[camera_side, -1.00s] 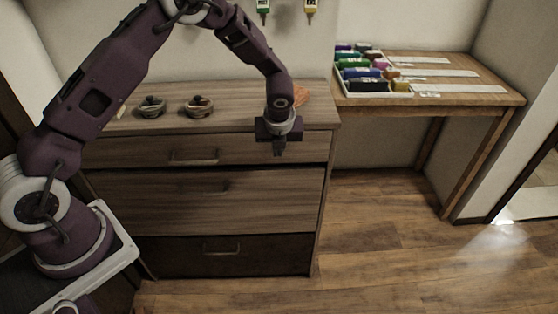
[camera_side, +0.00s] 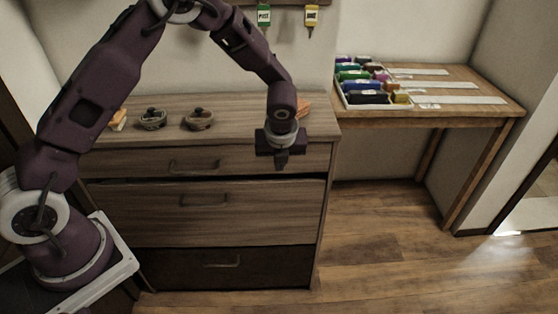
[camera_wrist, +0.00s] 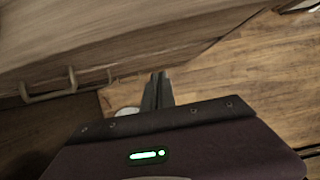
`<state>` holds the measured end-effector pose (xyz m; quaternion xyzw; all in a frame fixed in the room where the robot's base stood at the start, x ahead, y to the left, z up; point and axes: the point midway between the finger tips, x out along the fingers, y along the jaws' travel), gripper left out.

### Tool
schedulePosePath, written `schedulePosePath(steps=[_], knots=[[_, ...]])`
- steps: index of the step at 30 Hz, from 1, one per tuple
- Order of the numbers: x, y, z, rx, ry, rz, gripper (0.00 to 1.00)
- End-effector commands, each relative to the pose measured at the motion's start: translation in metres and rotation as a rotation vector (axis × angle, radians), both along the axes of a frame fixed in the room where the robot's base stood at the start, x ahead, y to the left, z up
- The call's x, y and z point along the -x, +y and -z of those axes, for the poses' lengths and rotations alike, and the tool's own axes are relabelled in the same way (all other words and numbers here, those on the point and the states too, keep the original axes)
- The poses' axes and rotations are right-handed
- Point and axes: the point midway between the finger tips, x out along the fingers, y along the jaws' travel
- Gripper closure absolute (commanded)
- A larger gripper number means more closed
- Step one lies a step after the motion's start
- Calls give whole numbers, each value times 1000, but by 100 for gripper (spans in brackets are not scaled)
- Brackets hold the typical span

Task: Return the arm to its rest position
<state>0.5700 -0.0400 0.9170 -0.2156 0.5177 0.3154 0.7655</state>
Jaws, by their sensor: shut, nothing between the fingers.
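My gripper (camera_side: 281,160) hangs in front of the right part of the wooden dresser (camera_side: 160,215), near the top drawer's height, pointing down. Its fingers are together and empty. In the wrist view the closed fingers (camera_wrist: 158,90) point past the dresser front toward the wooden floor (camera_wrist: 220,75). My purple arm arches over the dresser from the left.
Two small lidded pots, a left one (camera_side: 152,119) and a right one (camera_side: 200,119), stand on the dresser top. An orange object (camera_side: 304,108) lies behind my wrist. A side table (camera_side: 450,100) holds a tray of coloured items (camera_side: 343,92). The floor at right is clear.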

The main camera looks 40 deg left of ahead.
Motion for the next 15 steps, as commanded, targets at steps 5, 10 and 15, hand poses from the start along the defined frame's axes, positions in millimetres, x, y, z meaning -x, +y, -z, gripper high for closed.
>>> schedulePosePath(steps=[5, 10, 15], knots=[[13, -14, -43, 2, 2, 2, 100], [20, -20, -63, 4, 4, 0, 100], [48, -8, -121, 77, -98, -272, 100]])
